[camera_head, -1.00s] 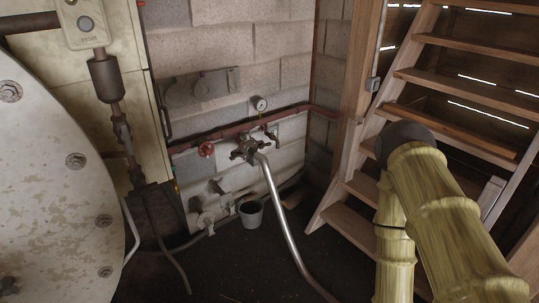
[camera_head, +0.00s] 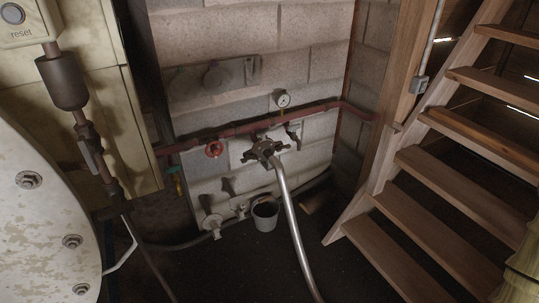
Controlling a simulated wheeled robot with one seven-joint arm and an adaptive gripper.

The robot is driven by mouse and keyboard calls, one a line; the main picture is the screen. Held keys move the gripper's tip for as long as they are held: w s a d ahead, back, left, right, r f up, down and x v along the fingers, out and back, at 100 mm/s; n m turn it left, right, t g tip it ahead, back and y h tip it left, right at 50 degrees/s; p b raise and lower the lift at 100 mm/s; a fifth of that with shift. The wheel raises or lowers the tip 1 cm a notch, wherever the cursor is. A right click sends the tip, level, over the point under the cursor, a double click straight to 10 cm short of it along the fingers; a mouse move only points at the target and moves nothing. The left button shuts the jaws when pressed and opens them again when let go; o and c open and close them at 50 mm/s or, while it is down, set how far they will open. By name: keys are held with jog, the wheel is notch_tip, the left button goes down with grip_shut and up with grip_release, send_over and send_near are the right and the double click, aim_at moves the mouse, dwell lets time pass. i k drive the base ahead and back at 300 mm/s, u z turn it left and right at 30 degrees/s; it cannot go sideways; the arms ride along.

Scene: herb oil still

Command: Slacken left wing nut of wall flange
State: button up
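The wall flange (camera_head: 262,150) is a dark fitting under the red pipe on the block wall, right of centre height. A silvery pipe (camera_head: 289,215) runs from it down to the floor. Small dark lugs stick out around the flange; at this distance I cannot tell the left wing nut apart clearly. My gripper is not in view; only a yellowish part of my arm shows at the lower right edge.
A bucket (camera_head: 265,216) stands below, beside a low tap (camera_head: 213,224). Wooden stairs (camera_head: 400,215) rise at right; a big pale drum (camera_head: 40,225) is at left. Dark floor before the wall is open.

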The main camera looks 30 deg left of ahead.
aim_at(249, 159)
jog(key=u, duration=0.3)
jog(key=i, duration=0.75)
jog(key=u, duration=0.8)
jog(key=i, duration=0.35)
jog(key=u, duration=0.3)
